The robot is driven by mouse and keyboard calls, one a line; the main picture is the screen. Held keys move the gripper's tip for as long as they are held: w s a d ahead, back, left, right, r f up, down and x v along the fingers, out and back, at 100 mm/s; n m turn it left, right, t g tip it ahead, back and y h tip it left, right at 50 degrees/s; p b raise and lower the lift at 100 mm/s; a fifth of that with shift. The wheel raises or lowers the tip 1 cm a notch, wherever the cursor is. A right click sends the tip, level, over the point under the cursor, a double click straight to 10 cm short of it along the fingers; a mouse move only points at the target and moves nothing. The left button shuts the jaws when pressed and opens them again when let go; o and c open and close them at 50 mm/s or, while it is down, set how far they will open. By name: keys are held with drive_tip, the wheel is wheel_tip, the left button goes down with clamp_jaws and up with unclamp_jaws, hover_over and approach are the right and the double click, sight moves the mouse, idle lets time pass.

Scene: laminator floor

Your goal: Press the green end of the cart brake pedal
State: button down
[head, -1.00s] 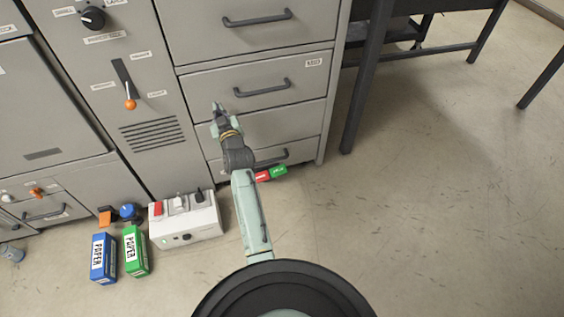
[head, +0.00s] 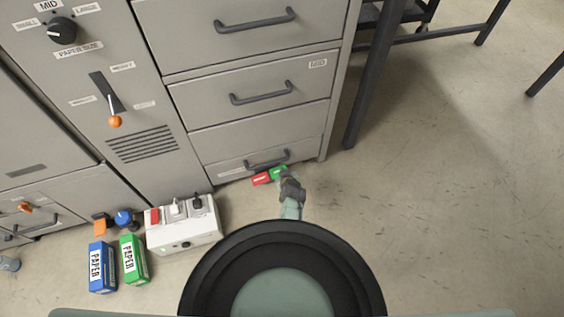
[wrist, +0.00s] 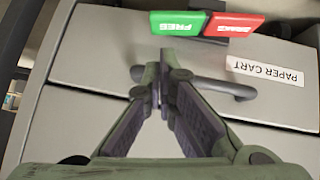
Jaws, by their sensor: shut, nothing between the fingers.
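The brake pedal's green end (head: 277,172) shows at the foot of the cart drawer front, right of its red end (head: 261,179). In the wrist view, the picture is upside down. There the green end (wrist: 178,26) reads FREE, and the red end (wrist: 233,27) lies to its right. My gripper (wrist: 165,54) is shut and empty, its fingertips close to the green end. In the head view, my gripper (head: 285,176) partly covers the green end's right side. I cannot tell whether they touch.
The drawer handle (wrist: 215,86) lies close behind the fingers in the wrist view, beside the PAPER CART label (wrist: 264,73). A white switch box (head: 184,232), a green paper box (head: 134,259) and a blue one (head: 102,267) stand left.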

drive_tip(key=b, duration=0.7)
approach(283, 167)
drive_tip(key=x, duration=0.4)
drive_tip(key=shift+w+a+r, duration=0.3)
drive_tip(key=shift+b+x, duration=0.8)
drive_tip(key=shift+x, duration=0.1)
drive_tip(key=shift+w+r, duration=0.1)
